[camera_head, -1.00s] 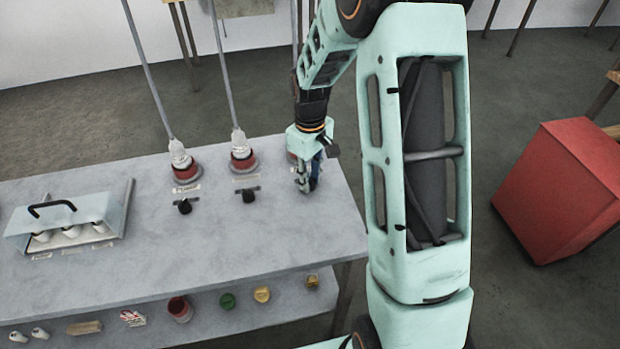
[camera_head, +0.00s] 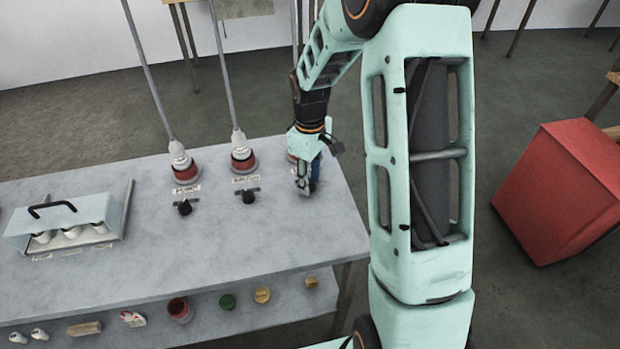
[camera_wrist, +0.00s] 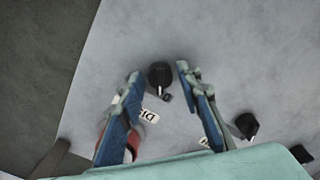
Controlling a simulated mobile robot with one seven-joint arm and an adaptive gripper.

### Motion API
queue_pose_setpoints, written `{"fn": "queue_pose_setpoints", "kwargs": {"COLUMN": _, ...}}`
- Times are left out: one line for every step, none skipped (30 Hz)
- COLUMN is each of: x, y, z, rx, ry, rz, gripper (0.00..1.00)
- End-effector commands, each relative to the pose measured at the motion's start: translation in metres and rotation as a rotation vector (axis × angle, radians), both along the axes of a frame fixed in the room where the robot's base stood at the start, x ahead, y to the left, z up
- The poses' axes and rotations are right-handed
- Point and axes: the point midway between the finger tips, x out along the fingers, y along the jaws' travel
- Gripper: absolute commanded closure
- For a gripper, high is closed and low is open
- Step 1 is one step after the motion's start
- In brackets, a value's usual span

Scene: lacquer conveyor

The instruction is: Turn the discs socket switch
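The discs socket switch, a black rotary knob (camera_wrist: 160,77) with a small lever, stands on the grey tabletop in the wrist view. A white label (camera_wrist: 149,116) starting with "DI" lies beside it, partly hidden. My gripper (camera_wrist: 159,72) is open, with one blue-padded finger on each side of the knob; I cannot tell whether either touches it. In the head view my gripper (camera_head: 308,188) points down near the table's right end and hides this switch. The red discs socket (camera_wrist: 131,147) shows partly behind the left finger.
Two other black switches (camera_head: 184,207) (camera_head: 249,196) stand left of my gripper, before red sockets (camera_head: 186,172) (camera_head: 244,163) with plugs and cables. The front tabletop (camera_head: 230,245) is clear. A red box (camera_head: 560,190) stands right.

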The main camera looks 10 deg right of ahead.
Motion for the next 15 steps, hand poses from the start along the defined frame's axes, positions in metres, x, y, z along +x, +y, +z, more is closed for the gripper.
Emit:
{"fn": "queue_pose_setpoints", "kwargs": {"x": 0.0, "y": 0.0, "z": 0.0, "rx": 0.0, "ry": 0.0, "rz": 0.0, "gripper": 0.6}}
{"fn": "queue_pose_setpoints", "kwargs": {"x": 0.0, "y": 0.0, "z": 0.0, "rx": 0.0, "ry": 0.0, "rz": -0.001, "gripper": 0.6}}
{"fn": "queue_pose_setpoints", "kwargs": {"x": 0.0, "y": 0.0, "z": 0.0, "rx": 0.0, "ry": 0.0, "rz": -0.001, "gripper": 0.6}}
{"fn": "queue_pose_setpoints", "kwargs": {"x": 0.0, "y": 0.0, "z": 0.0, "rx": 0.0, "ry": 0.0, "rz": -0.001, "gripper": 0.6}}
{"fn": "queue_pose_setpoints", "kwargs": {"x": 0.0, "y": 0.0, "z": 0.0, "rx": 0.0, "ry": 0.0, "rz": -0.001, "gripper": 0.6}}
{"fn": "queue_pose_setpoints", "kwargs": {"x": 0.0, "y": 0.0, "z": 0.0, "rx": 0.0, "ry": 0.0, "rz": -0.001, "gripper": 0.6}}
{"fn": "queue_pose_setpoints", "kwargs": {"x": 0.0, "y": 0.0, "z": 0.0, "rx": 0.001, "ry": 0.001, "rz": -0.001, "gripper": 0.6}}
{"fn": "queue_pose_setpoints", "kwargs": {"x": 0.0, "y": 0.0, "z": 0.0, "rx": 0.001, "ry": 0.001, "rz": -0.001, "gripper": 0.6}}
{"fn": "queue_pose_setpoints", "kwargs": {"x": 0.0, "y": 0.0, "z": 0.0, "rx": 0.0, "ry": 0.0, "rz": -0.002, "gripper": 0.6}}
{"fn": "queue_pose_setpoints", "kwargs": {"x": 0.0, "y": 0.0, "z": 0.001, "rx": 0.0, "ry": 0.0, "rz": -0.002, "gripper": 0.6}}
{"fn": "queue_pose_setpoints", "kwargs": {"x": 0.0, "y": 0.0, "z": 0.003, "rx": 0.001, "ry": -0.001, "rz": -0.002, "gripper": 0.6}}
{"fn": "queue_pose_setpoints", "kwargs": {"x": 0.001, "y": 0.0, "z": 0.006, "rx": 0.001, "ry": -0.002, "rz": -0.002, "gripper": 0.6}}
{"fn": "queue_pose_setpoints", "kwargs": {"x": 0.001, "y": 0.0, "z": 0.01, "rx": 0.0, "ry": -0.003, "rz": -0.002, "gripper": 0.6}}
{"fn": "queue_pose_setpoints", "kwargs": {"x": 0.001, "y": 0.0, "z": 0.014, "rx": 0.0, "ry": -0.003, "rz": -0.003, "gripper": 0.6}}
{"fn": "queue_pose_setpoints", "kwargs": {"x": 0.001, "y": 0.0, "z": 0.02, "rx": 0.001, "ry": -0.004, "rz": -0.003, "gripper": 0.6}}
